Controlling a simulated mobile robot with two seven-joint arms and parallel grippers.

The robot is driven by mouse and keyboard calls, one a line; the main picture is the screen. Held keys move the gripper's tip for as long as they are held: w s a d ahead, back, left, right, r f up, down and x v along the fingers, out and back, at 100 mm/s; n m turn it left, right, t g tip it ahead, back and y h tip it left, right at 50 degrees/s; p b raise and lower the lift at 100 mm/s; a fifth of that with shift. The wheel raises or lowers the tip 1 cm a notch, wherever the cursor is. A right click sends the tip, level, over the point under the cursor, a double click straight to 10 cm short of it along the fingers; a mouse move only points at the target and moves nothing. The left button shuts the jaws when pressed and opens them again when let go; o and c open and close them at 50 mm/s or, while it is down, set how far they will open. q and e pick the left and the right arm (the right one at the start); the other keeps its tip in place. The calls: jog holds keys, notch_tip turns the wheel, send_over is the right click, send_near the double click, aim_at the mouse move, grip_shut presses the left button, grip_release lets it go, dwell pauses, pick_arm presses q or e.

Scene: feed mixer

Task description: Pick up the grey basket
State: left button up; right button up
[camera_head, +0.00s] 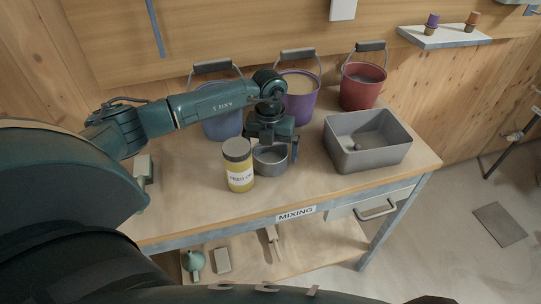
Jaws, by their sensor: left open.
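The grey basket (340,158) is a rectangular, open-topped tub standing upright at the right end of the wooden table. A small dark object lies inside it. My left gripper (273,150) is open and points down over a small round grey pot (270,161), to the left of the basket and apart from it. One finger shows at the pot's right side; the other is hard to make out. I cannot tell whether the fingers touch the pot. My right gripper is not in view.
A yellow jar with a grey lid (238,166) stands just left of the pot. Blue (222,124), purple (301,105) and red (362,88) buckets with raised handles line the back. The table (190,205) is clear at front left. A wall shelf (445,37) hangs at upper right.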

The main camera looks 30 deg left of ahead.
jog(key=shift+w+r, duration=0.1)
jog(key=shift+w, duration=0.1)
pick_arm(q)
jog(key=shift+c, duration=0.4)
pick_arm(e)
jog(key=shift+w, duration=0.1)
